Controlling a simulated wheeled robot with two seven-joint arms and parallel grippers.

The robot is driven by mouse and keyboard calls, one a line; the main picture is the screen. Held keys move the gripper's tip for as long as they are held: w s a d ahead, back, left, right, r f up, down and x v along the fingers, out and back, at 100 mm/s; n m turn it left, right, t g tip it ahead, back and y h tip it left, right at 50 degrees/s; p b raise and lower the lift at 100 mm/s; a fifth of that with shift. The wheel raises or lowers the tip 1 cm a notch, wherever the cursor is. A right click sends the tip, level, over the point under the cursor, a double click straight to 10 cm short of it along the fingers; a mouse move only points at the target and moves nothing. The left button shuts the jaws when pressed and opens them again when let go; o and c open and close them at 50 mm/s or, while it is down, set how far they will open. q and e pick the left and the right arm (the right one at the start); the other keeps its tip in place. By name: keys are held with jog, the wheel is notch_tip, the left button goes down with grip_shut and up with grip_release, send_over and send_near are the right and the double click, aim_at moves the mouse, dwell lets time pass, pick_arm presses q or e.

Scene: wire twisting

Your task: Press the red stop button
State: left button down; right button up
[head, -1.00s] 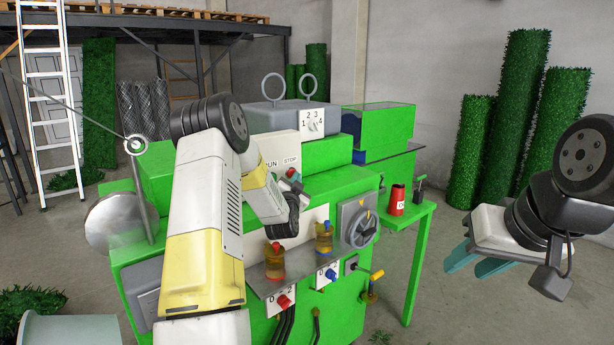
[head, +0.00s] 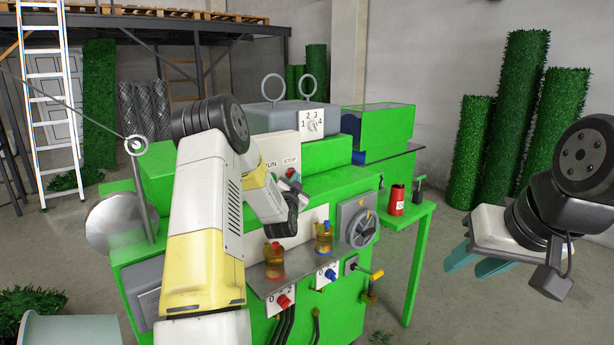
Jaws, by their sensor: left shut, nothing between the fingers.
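The red stop button (head: 290,173) sits on the front of the light control panel under the "STOP" label (head: 290,161) on the green machine. The left wrist hides most of that gripper, and I cannot tell whether the tip touches the button. The left gripper is shut with nothing in it. My right gripper (head: 468,269) is open and empty, out over the floor at the right.
The green machine (head: 345,300) fills the middle. A green side table (head: 420,225) holds a red container (head: 397,200). My left arm hides the panel's left part.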

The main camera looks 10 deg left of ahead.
pick_arm(q)
jog(key=shift+a+r, duration=0.2)
jog(key=shift+a, duration=0.15)
jog(key=shift+s+d, duration=0.1)
jog(key=shift+d, duration=0.05)
jog(key=shift+s+d+f, duration=0.1)
jog(key=shift+s+d, duration=0.1)
jog(key=shift+d, duration=0.2)
jog(key=shift+s+d, duration=0.8)
jog(key=shift+d, duration=0.25)
jog(key=shift+s+d, duration=0.75)
jog(key=shift+d, duration=0.25)
